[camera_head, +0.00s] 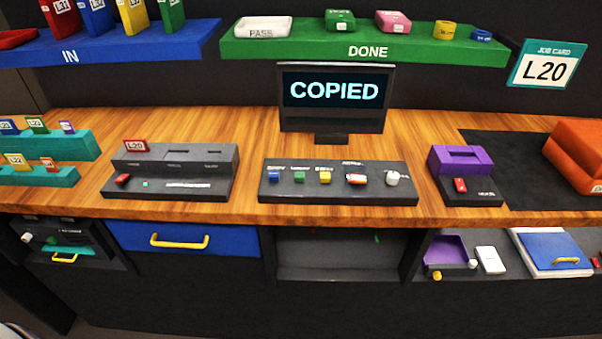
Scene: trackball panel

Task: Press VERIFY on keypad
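A black keypad panel (338,183) lies on the wooden counter below the screen. It carries a blue button (273,176), a green button (299,177), a yellow button (325,177), a red-and-white control (356,179) and a white round knob or ball (392,178). The small white labels above them are too blurred to read, so I cannot tell which is VERIFY. The screen (335,91) reads COPIED. Neither of my grippers is in view.
A black slotted unit (170,188) holds a red L20 card (135,146) at the left. A purple-topped unit (458,159) stands right of the panel. The job card (543,66) reads L20. The IN shelf (110,48) and DONE shelf (365,47) are above. Counter around the panel is clear.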

